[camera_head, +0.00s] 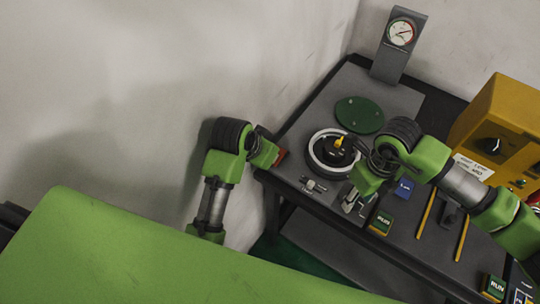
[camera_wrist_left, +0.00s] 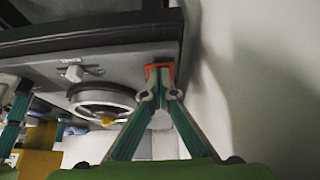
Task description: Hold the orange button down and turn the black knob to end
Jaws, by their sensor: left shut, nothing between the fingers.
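A small orange-red block, perhaps the orange button (camera_head: 281,157), is at the table's near left corner. It also shows in the left wrist view (camera_wrist_left: 160,68), right at my left fingertips; whether they press it I cannot tell. My left gripper (camera_wrist_left: 158,92) has its fingertips together with nothing between them. A black knob (camera_head: 492,145) is on the front of the yellow box, far from both grippers. My right gripper (camera_head: 357,202) hangs over the table's front, right of the ring, with fingertips apart and empty.
A pale ring (camera_head: 315,151) surrounds a dark hub with a yellow part (camera_head: 339,142). A green disc (camera_head: 359,115) and a gauge (camera_head: 401,32) stand behind. The yellow box (camera_head: 502,105) is at right. Small boxes and yellow strips lie along the front.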

